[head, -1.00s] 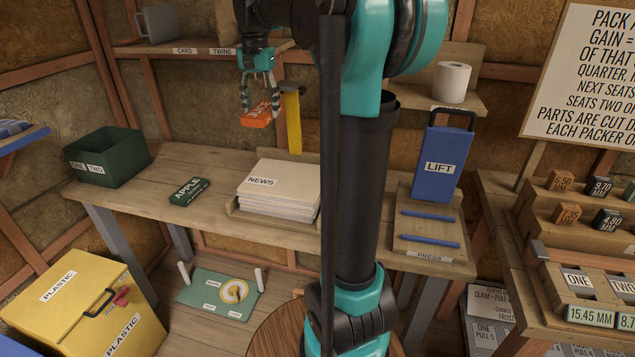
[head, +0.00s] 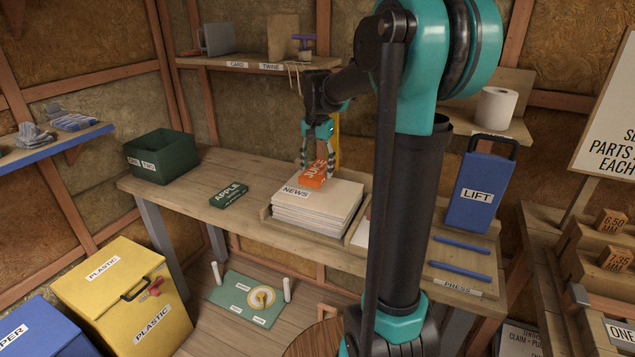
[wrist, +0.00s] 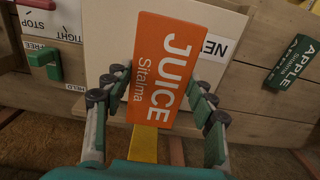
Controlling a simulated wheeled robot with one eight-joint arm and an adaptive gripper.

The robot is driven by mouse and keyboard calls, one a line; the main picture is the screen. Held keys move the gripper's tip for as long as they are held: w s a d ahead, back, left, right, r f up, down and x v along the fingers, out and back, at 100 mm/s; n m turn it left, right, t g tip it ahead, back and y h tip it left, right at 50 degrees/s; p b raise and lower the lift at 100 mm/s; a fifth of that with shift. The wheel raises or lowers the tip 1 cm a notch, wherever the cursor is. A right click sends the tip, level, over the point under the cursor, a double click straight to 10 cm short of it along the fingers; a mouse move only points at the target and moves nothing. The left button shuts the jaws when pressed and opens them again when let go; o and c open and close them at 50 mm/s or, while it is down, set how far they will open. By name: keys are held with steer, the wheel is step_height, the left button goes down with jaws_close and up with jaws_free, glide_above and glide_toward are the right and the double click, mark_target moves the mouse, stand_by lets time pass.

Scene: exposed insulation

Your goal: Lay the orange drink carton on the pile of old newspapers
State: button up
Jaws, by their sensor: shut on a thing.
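The orange drink carton (head: 314,174), marked JUICE, is held between the fingers of my gripper (head: 318,160). It is directly over the newspaper pile (head: 318,205), toward its back left part. In the wrist view the carton (wrist: 163,70) lies flat-side to the camera, with the fingers of my gripper (wrist: 157,110) on both sides of it. The pile (wrist: 110,45) shows behind it, its NEWS label partly covered. I cannot tell whether the carton touches the top sheet.
A green APPLE carton (head: 229,195) lies on the bench left of the pile. A dark green box (head: 160,157) stands at the bench's left end. A blue LIFT box (head: 481,190) stands right. A shelf (head: 250,64) hangs behind.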

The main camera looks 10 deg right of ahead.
mark_target(317, 191)
steer(key=shift+f, duration=2.55)
steer(key=shift+f, duration=0.1)
steer(key=o, duration=0.9)
steer(key=shift+o, duration=0.2)
step_height(317, 191, up, 12)
steer(key=shift+r, duration=0.1)
steer(key=shift+s, duration=0.1)
